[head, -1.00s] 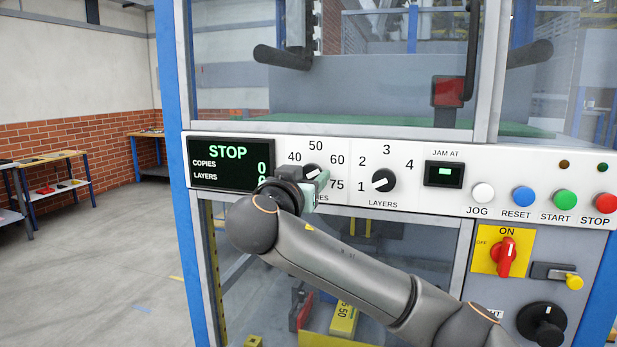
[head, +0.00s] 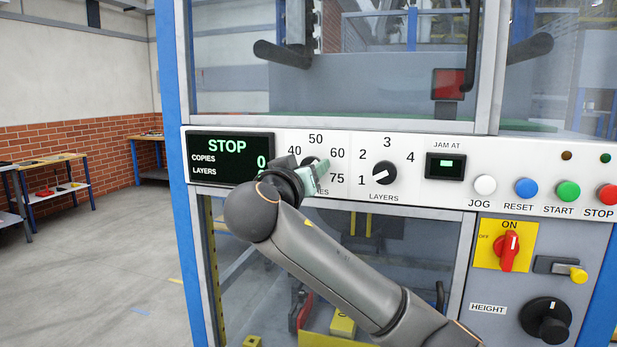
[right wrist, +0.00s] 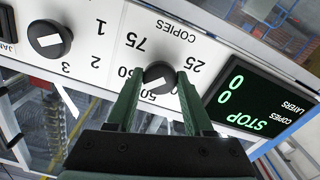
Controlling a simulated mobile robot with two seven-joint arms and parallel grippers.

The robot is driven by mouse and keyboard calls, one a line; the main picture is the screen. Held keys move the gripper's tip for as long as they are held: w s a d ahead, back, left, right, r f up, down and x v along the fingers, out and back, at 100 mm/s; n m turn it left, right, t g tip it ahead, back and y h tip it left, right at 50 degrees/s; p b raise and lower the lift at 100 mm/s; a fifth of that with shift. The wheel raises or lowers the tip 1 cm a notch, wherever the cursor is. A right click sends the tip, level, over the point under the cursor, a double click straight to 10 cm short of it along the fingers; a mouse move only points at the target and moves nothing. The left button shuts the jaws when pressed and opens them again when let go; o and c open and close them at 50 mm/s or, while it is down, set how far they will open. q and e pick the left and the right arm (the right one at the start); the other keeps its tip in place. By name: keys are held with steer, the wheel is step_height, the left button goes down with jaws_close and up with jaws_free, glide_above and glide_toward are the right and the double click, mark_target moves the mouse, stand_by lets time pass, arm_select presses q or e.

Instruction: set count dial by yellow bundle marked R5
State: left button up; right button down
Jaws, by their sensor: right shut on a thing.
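The COPIES dial (right wrist: 159,75) is a black knob with a white mark, ringed by numbers from 25 to 75. It also shows in the head view (head: 312,164), partly covered by my right gripper. My right gripper (right wrist: 160,82) is shut on this knob, one finger on each side. I cannot tell surely which number the mark points at. The display (head: 231,158) reads STOP, with COPIES 0. A yellow bundle (head: 342,325) lies low behind the machine's lower glass; its marking is not readable. My left gripper is not in view.
The LAYERS dial (head: 384,173) is close right of the COPIES dial. JOG (head: 485,185), RESET (head: 526,188), START (head: 568,191) and STOP (head: 607,194) buttons line the panel's right. A red switch (head: 508,250) and HEIGHT knob (head: 546,321) sit below.

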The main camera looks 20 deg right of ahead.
steer(key=shift+n+p, duration=1)
steer(key=shift+n, duration=3.2)
steer(key=shift+c, duration=1.5)
jaws_free()
steer(key=b+v, duration=0.3)
steer(key=v, duration=0.9)
steer(key=shift+s+a, duration=0.15)
steer(key=shift+s, duration=0.1)
